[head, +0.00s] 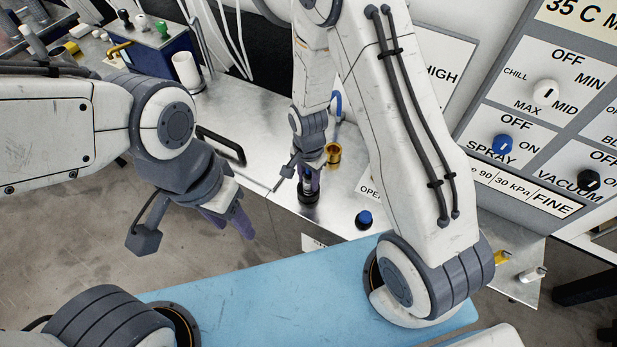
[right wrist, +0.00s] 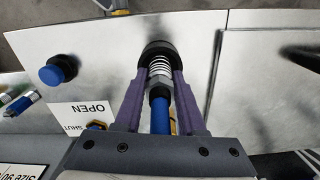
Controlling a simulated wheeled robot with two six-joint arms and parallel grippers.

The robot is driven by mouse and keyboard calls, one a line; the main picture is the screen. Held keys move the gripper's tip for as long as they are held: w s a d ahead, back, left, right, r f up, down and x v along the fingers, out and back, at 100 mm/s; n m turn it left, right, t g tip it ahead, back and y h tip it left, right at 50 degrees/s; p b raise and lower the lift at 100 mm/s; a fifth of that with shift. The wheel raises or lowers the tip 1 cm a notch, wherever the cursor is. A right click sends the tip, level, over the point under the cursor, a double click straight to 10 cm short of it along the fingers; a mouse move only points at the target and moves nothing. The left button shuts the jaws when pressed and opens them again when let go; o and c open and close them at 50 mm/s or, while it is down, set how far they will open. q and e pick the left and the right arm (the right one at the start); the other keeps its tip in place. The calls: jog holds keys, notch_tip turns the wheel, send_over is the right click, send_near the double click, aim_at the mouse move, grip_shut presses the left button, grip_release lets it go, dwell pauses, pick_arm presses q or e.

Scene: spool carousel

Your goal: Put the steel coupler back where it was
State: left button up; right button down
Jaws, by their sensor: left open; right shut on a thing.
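My right gripper (head: 309,182) points down at the steel bench and is shut on an upright part with a steel collar (right wrist: 158,84) and a blue stem (right wrist: 159,113). I take this part to be the steel coupler. In the right wrist view a coil spring (right wrist: 159,66) shows past the collar, and its far end meets a round black base (right wrist: 157,50) on the bench. The black base (head: 308,196) also shows in the head view. I cannot tell whether the part is fully seated. My left gripper (head: 230,224) is open and empty, over the floor left of the bench.
A blue knob on a black base (head: 364,218) and a brass cup (head: 333,153) stand near my right gripper. A black handle (head: 222,145) lies to the left. A control panel (head: 546,120) rises at right. A blue surface (head: 250,300) is in front.

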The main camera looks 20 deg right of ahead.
jog(key=shift+f, duration=0.2)
jog(key=c, duration=0.5)
grip_release()
